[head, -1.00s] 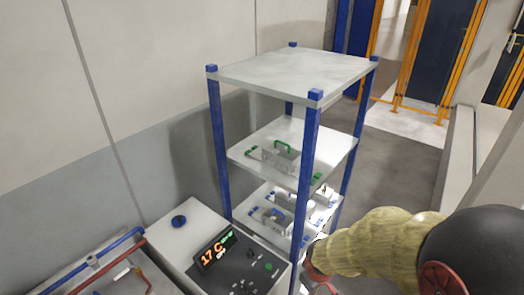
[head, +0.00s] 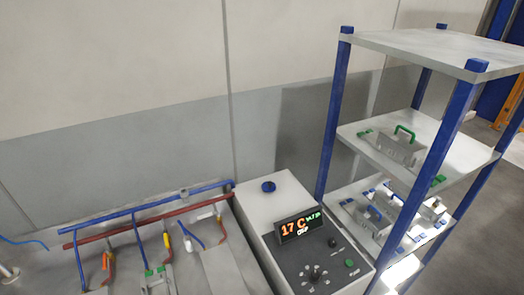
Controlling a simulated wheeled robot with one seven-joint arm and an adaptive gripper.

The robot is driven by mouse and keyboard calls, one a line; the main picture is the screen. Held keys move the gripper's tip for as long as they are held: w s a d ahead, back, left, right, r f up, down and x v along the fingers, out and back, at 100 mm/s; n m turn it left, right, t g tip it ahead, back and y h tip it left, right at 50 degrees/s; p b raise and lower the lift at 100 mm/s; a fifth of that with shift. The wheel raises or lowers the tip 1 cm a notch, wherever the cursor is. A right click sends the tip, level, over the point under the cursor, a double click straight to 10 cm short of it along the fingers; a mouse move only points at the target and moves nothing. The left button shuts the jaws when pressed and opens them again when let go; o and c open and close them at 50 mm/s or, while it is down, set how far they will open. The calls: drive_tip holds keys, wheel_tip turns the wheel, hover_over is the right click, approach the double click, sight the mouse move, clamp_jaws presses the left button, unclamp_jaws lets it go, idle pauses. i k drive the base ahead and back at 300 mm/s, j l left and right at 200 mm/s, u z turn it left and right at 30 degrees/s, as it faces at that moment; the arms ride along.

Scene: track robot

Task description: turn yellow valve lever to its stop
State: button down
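In the head view, small yellow parts show on the pipework at lower left. My gripper is not in view.
A red pipe (head: 150,217) runs beside the blue one. A control box with a 17 C display (head: 297,228) stands right of the pipes. A blue-post shelf rack (head: 333,120) with green-handled and blue-trimmed fixtures stands at right. A grey wall is behind.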

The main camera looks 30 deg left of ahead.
sight(165, 235)
drive_tip(key=u, duration=2.15)
